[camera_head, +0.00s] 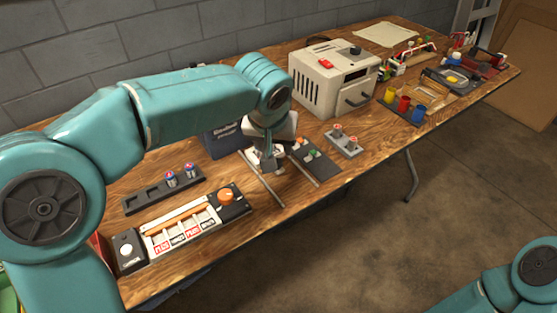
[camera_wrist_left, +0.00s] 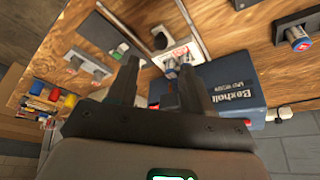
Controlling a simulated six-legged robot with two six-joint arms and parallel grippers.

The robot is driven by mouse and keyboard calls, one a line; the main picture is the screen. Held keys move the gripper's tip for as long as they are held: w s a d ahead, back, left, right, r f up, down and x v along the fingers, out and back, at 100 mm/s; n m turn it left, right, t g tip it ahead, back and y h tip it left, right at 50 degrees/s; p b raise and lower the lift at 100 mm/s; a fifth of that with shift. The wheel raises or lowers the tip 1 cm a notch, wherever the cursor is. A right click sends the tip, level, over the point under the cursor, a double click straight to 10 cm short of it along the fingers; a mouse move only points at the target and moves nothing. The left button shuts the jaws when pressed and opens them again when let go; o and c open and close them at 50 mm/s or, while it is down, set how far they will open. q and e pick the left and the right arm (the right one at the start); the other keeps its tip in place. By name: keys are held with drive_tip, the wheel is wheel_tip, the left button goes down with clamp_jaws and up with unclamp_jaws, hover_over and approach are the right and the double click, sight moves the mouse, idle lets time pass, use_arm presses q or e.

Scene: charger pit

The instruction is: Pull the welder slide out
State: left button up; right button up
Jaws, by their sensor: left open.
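The blue welder box (camera_head: 222,140) stands on the bench, partly behind my left arm. It also shows in the left wrist view (camera_wrist_left: 228,88), with white lettering on its side. Two thin metal rails (camera_head: 264,182) run out from its front across the bench. A pale slide block with a red-marked label (camera_wrist_left: 172,56) sits between the rails close to the box. My left gripper (camera_head: 272,160) is above the slide, fingers apart and pointing down; its fingers also show in the wrist view (camera_wrist_left: 158,76), with the slide just beyond them. Contact cannot be told. My right gripper is out of view.
A strip with an orange knob (camera_head: 190,222) and a dark battery holder (camera_head: 163,190) lie to the left. Bare wood borders the rails.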

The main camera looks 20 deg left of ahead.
sight(278, 161)
use_arm(q)
drive_tip(key=b+x, duration=0.1)
drive_tip(key=x, duration=0.7)
drive_tip(key=shift+w+f, duration=0.1)
drive_tip(key=shift+f, duration=0.15)
